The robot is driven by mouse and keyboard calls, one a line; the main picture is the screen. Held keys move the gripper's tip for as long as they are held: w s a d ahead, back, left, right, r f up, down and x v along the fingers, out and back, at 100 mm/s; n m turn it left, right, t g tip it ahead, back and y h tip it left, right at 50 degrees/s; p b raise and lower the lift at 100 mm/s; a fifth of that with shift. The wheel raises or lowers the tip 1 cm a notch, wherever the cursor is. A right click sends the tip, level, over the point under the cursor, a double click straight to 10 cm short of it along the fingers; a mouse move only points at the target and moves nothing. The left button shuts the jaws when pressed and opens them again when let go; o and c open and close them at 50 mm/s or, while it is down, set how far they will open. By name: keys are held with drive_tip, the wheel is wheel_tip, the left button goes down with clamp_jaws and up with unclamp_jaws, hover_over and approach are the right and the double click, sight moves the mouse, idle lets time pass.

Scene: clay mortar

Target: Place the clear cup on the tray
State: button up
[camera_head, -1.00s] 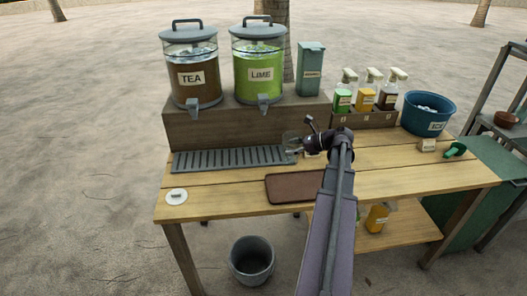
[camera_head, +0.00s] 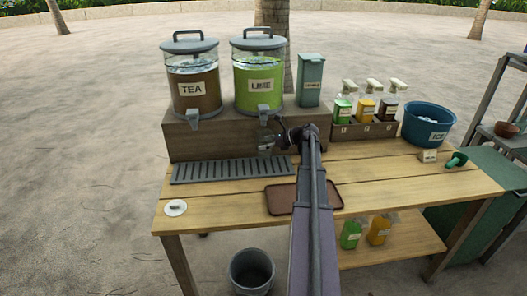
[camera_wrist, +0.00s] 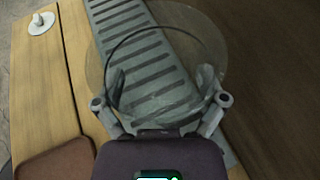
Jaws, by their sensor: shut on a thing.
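My gripper (camera_wrist: 160,98) is shut on the clear cup (camera_wrist: 165,45), with a finger on each side of it in the wrist view. The cup appears empty and see-through, and the grey slatted drip grate shows through it. In the head view the cup (camera_head: 266,143) is small and sits at the end of my arm, below the spout of the lime dispenser (camera_head: 258,80) and above the grate. The brown tray (camera_head: 280,203) lies on the table, partly hidden by my arm. The tray's corner also shows at the lower left of the wrist view (camera_wrist: 55,158).
The drip grate (camera_head: 215,171) lies before the wooden riser (camera_head: 215,139). The tea dispenser (camera_head: 192,85) stands left on the riser. Spray bottles (camera_head: 366,103) and a blue ice tub (camera_head: 428,119) stand at the back right. A white disc (camera_head: 175,208) lies at the left front.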

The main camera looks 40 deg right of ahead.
drive_tip(key=shift+w, duration=0.45)
drive_tip(key=shift+f+b, duration=1.8)
drive_tip(key=shift+f, duration=0.25)
drive_tip(key=o, duration=0.7)
drive_tip(key=shift+r, duration=0.1)
drive_tip(key=shift+o, duration=0.2)
drive_tip(key=shift+r, duration=0.15)
